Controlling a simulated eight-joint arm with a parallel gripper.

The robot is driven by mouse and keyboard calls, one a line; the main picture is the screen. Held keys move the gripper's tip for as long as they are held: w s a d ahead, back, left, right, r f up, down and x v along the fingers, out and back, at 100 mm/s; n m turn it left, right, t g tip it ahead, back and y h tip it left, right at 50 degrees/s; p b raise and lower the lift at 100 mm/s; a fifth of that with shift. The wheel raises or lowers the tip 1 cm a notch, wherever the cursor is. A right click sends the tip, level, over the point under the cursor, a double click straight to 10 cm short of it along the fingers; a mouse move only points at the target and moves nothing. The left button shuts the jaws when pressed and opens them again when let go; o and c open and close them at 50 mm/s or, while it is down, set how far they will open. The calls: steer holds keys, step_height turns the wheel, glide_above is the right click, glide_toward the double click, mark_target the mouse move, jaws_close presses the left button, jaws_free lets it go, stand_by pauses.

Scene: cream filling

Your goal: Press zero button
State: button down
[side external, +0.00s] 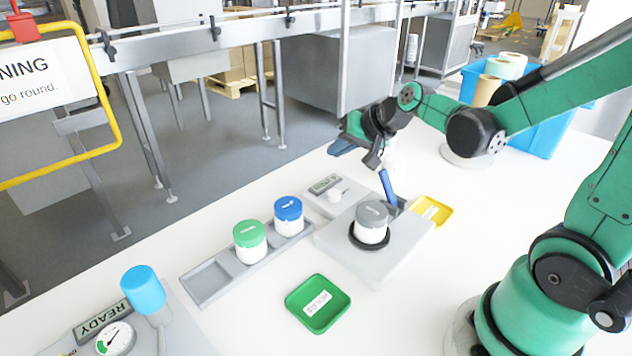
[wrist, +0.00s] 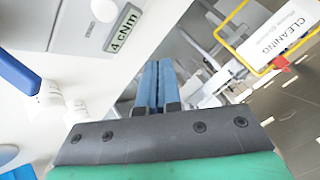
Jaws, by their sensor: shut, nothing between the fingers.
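A small grey box with a dark display (side external: 325,184) and a round white knob (side external: 334,196) stands behind the grey platform. In the wrist view its display (wrist: 125,28) reads 4 cNm, with a white knob (wrist: 104,10) at the top edge and a small round button (wrist: 82,48) near it. No label saying zero is readable. My gripper (side external: 338,149) is above and behind this box, apart from it, with its blue fingers pointing left. In the wrist view the two fingers (wrist: 156,66) lie together, shut and empty.
A grey-lidded jar (side external: 372,223) stands on the platform (side external: 343,240). Green-lidded (side external: 250,241) and blue-lidded (side external: 289,215) jars stand in a rack. A slanted blue piece (side external: 388,187) rises behind the platform. Green (side external: 318,304) and yellow (side external: 431,210) trays lie nearby.

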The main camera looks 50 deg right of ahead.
mark_target(338, 195)
steer(key=shift+f, duration=3.2)
steer(key=shift+f, duration=0.15)
steer(key=shift+f, duration=0.3)
steer(key=shift+r, duration=0.1)
steer(key=shift+r, duration=0.35)
steer(key=shift+r, duration=0.1)
steer(key=shift+r, duration=2.4)
